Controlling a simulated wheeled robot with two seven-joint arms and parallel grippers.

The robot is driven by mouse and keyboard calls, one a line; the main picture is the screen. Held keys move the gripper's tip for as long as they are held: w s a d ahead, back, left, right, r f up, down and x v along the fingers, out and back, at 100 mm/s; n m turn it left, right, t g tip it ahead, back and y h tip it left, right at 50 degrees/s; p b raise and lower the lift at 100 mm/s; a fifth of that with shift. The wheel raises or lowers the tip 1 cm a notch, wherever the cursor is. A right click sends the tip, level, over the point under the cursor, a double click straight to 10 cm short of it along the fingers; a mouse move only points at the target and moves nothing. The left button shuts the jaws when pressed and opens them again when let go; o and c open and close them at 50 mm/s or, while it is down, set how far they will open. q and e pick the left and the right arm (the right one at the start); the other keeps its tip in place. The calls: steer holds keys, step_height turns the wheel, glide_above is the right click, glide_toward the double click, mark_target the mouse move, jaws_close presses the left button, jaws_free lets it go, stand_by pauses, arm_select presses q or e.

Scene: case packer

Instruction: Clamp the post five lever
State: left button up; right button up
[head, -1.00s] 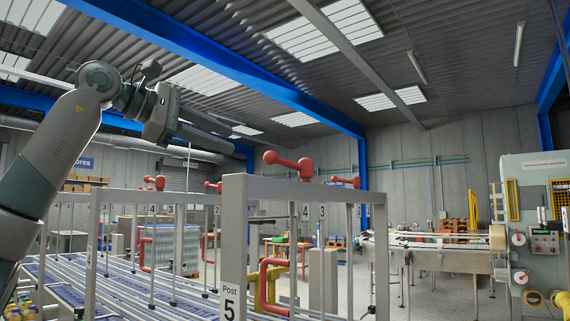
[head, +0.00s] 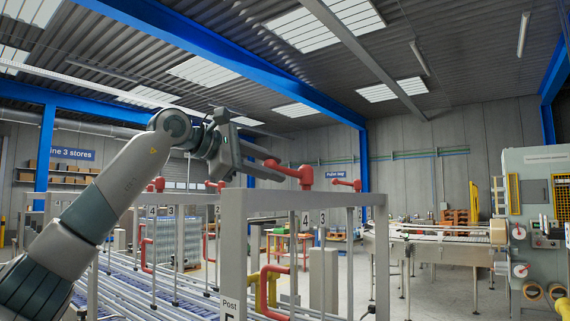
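The post five frame (head: 233,250) stands close in front, a grey upright with a "Post" label whose number is cut off by the bottom edge. Its red lever (head: 300,174) sits on top of the frame, with a round knob at its left end and a thicker hub to the right. My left gripper (head: 278,169) reaches in from the left, its two fingers spread apart with their tips by the knob end. I cannot tell whether they touch it, or whether the knob is between them. My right gripper is not in view.
More grey posts with red levers (head: 346,184) stand behind, some numbered 3 and 4. Roller conveyor lanes (head: 130,292) run at lower left. A machine with a control panel (head: 545,228) stands at the right, beside another conveyor (head: 440,251).

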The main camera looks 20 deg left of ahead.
mark_target(285, 171)
arm_select(q)
steer(key=shift+p+x, duration=0.75)
steer(key=shift+x, duration=1.5)
steer(key=shift+s, duration=0.1)
jaws_close()
